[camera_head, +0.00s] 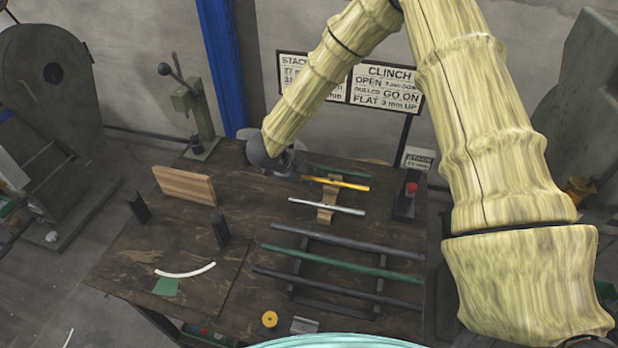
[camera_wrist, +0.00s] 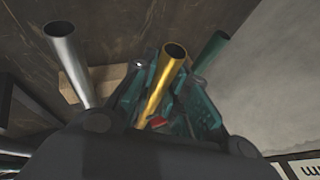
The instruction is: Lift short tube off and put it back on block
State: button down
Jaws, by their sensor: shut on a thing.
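Three short tubes lie side by side at the wooden block (camera_head: 327,213): a silver one (camera_head: 320,205), a yellow one (camera_head: 345,185) and a green one (camera_head: 345,174). My gripper (camera_head: 288,163) is at the left end of the yellow tube in the head view. In the wrist view the teal fingers of my gripper (camera_wrist: 165,88) are shut around the yellow tube (camera_wrist: 170,65). The silver tube (camera_wrist: 65,50) is left of them and the green tube (camera_wrist: 209,52) is right. The block (camera_wrist: 92,82) is partly hidden. I cannot tell whether the yellow tube touches it.
A rack (camera_head: 293,283) with long dark and green tubes stands in front on the table. A red-button box (camera_head: 405,203) is at the right. A wooden board (camera_head: 185,186) and two dark posts (camera_head: 220,230) stand left. Signs (camera_head: 385,88) stand behind.

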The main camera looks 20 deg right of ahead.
jog(key=shift+f, duration=0.15)
jog(key=shift+f, duration=0.45)
jog(key=c, duration=1.3)
grip_release()
jog(key=v, duration=1.2)
